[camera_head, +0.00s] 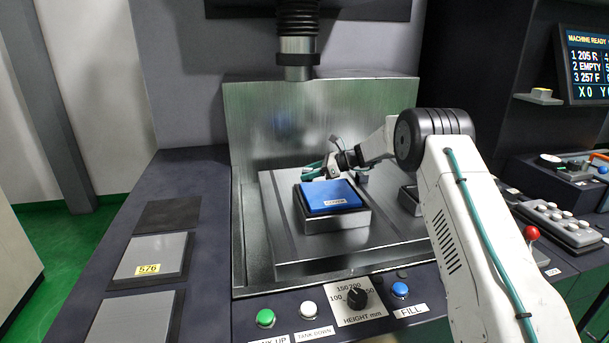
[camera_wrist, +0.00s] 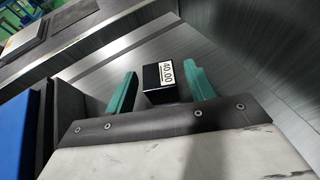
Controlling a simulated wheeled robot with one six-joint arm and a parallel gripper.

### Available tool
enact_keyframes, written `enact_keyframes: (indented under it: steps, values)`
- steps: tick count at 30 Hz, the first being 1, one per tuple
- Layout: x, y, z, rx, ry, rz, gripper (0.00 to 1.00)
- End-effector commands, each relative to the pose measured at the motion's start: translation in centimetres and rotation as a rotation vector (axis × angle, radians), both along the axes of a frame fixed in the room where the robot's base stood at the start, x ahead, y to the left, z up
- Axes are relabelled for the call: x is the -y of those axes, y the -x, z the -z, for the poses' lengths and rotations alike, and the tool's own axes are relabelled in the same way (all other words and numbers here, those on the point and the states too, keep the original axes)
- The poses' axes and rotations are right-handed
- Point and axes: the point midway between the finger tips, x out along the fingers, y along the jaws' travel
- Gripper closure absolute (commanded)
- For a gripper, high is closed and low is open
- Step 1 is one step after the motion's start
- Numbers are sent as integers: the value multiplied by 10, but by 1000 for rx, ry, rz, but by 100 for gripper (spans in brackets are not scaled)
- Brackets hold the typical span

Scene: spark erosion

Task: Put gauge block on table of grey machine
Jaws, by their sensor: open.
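The gauge block (camera_wrist: 163,77), a small dark block with a white "40.00" label, shows between the green fingers of my gripper (camera_wrist: 160,70) in the wrist view. The fingers are open, with gaps visible on both sides of the block. Its lower end is hidden behind my gripper's palm, and I cannot make it out clearly in the head view. In the head view my gripper (camera_head: 312,171) is low over the metal table (camera_head: 280,255) of the grey machine, just behind a blue-topped block (camera_head: 331,196).
The blue-topped block stands on the table close to my gripper; its blue side shows in the wrist view (camera_wrist: 13,125). The machine's column (camera_head: 297,75) hangs above. A control strip with a green button (camera_head: 265,318) lies in front. Plates, one labelled 576 (camera_head: 150,256), lie left.

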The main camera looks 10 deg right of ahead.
Motion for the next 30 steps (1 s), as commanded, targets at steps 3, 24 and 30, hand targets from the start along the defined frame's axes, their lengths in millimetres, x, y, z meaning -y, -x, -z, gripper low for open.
enact_keyframes:
  steps: [3, 24, 30]
  values:
    - [25, 9, -12, 2, 0, 4, 46]
    - [76, 41, -49, 20, 27, -23, 46]
    - [43, 95, -106, 125, 197, -174, 46]
